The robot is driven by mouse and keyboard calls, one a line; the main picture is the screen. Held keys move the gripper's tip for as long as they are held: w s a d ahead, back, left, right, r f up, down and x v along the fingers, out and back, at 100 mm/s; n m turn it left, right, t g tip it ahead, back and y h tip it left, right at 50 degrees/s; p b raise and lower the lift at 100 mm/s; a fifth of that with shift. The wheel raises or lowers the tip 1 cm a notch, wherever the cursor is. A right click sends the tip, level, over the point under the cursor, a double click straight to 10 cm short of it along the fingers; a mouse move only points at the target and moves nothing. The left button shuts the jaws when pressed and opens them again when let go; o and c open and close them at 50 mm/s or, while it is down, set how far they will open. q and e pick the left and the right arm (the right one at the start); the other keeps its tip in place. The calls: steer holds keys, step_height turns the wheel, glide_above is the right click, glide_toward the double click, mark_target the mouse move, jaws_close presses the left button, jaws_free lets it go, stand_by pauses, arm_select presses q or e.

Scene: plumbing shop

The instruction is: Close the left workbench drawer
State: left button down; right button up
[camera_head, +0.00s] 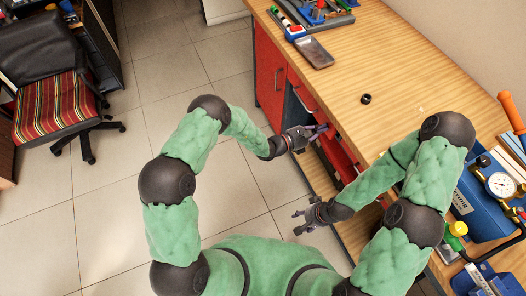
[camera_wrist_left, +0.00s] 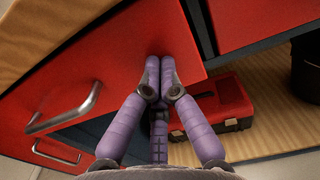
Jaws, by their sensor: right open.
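The left workbench drawer has a red front (camera_wrist_left: 115,60) with a metal handle (camera_wrist_left: 65,112) in the left wrist view. In the head view its front (camera_head: 302,92) is partly seen below the bench top. My left gripper (camera_head: 318,132) is beside the bench front. In the left wrist view its purple fingers (camera_wrist_left: 158,75) are together, with nothing between them, and their tips are at the red front near its right edge, right of the handle. They seem to touch it. Any gap behind the front is not clear. My right gripper (camera_head: 300,214) is open and empty, lower and nearer to me.
Another red panel (camera_wrist_left: 255,20) lies to the right, past a dark frame. A red toolbox (camera_wrist_left: 225,105) and a black bucket (camera_wrist_left: 307,70) are on the lower shelf. The wooden bench top (camera_head: 365,60) holds tools and a black ring (camera_head: 366,99). Tiled floor left of the bench is clear; a chair (camera_head: 48,103) stands further left.

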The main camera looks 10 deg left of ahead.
mark_target(329, 125)
arm_select(q)
steer(key=x, duration=0.3)
steer(key=shift+d, duration=0.15)
steer(key=shift+w+r, duration=0.1)
arm_select(e)
steer(key=shift+a+f, duration=0.1)
steer(key=shift+f, duration=0.2)
arm_select(q)
steer(key=shift+r, duration=0.1)
arm_select(e)
steer(key=shift+s, duration=0.1)
